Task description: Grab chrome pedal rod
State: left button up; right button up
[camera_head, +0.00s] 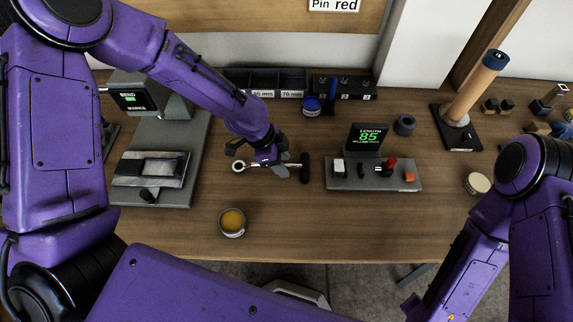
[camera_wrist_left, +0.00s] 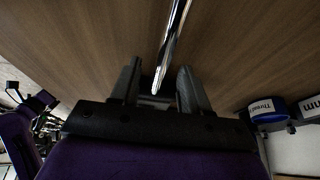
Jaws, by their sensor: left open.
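The chrome pedal rod (camera_head: 256,167) lies on the wooden workbench, with a ring (camera_head: 238,166) at its left end and a black pedal piece (camera_head: 305,168) at its right. My left gripper (camera_head: 268,163) is over its middle and hides part of it. In the left wrist view the shiny rod (camera_wrist_left: 176,35) runs down between the two dark fingers of my open left gripper (camera_wrist_left: 158,72). I cannot tell whether the fingers touch it. My right gripper is out of view; only part of that arm shows at right.
A grey bending fixture (camera_head: 150,170) stands left, and an open tin (camera_head: 231,222) sits in front. A length gauge reading 85 (camera_head: 368,140) stands right of the pedal piece. Blue tape (camera_head: 311,105) and bins (camera_head: 262,82) are behind. Bare wood lies in front of the gauge.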

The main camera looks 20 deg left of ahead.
pick_arm(q)
jog(key=shift+f, duration=0.25)
dwell(0.6)
grip_shut()
